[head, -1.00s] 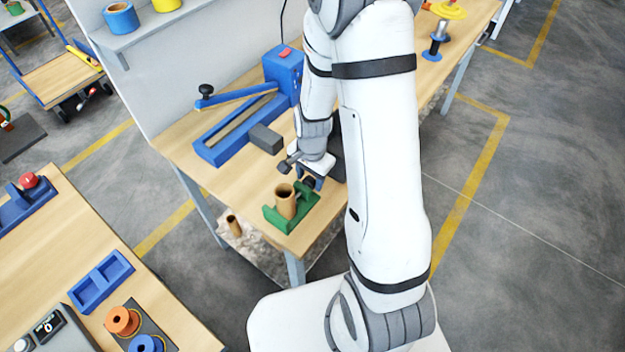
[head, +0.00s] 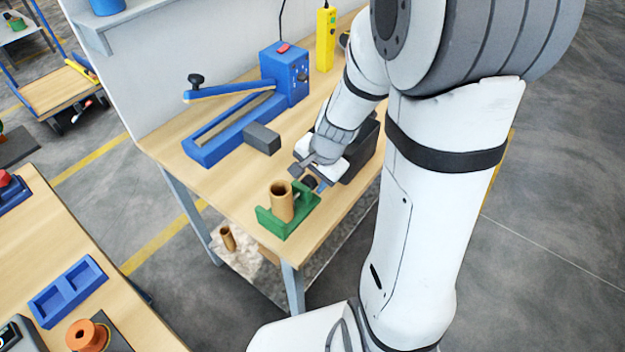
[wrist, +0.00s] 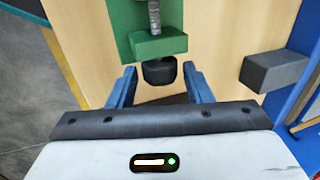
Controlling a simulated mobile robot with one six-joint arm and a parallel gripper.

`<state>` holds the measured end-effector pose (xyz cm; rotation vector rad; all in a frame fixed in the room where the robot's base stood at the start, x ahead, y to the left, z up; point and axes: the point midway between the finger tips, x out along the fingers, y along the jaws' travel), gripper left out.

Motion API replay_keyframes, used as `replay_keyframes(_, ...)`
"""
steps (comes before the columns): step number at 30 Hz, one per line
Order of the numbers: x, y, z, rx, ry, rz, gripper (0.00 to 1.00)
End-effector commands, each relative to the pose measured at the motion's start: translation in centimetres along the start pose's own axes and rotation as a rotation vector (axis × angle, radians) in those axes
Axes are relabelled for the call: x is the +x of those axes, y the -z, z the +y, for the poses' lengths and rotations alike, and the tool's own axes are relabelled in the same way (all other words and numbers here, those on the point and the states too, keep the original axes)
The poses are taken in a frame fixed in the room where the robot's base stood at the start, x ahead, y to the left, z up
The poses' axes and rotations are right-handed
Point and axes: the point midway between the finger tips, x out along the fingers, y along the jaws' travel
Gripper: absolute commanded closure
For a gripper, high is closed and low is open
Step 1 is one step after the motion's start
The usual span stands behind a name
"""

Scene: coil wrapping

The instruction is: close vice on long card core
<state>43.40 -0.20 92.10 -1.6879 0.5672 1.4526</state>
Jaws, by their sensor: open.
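The long card core (head: 282,203) is a brown tube standing upright in the green vice (head: 268,224) at the table's near corner. I cannot tell whether both jaws touch it. In the wrist view the vice (wrist: 160,44) shows its grey screw (wrist: 154,14) and a black knob (wrist: 159,73) at the screw's end; the core is out of that view. My gripper (head: 312,184) is at the knob side of the vice. Its blue fingers are open in the wrist view (wrist: 160,82), one on each side of the knob, with gaps visible.
A grey block (head: 262,138) lies beside the blue lever tool (head: 230,128) on the table. A dark box (head: 360,152) stands just behind my gripper. Another short tube (head: 228,238) is on the lower shelf. A second table (head: 40,250) stands at left.

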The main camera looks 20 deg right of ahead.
Motion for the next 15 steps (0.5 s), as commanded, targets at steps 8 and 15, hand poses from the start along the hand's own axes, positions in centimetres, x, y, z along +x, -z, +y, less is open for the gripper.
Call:
replay_keyframes(8, 0.89, 0.13, 0.43, 0.003, 0.071, 0.004, 0.55)
replay_keyframes(15, 0.93, 0.15, 0.69, 0.004, 0.161, 0.004, 0.55)
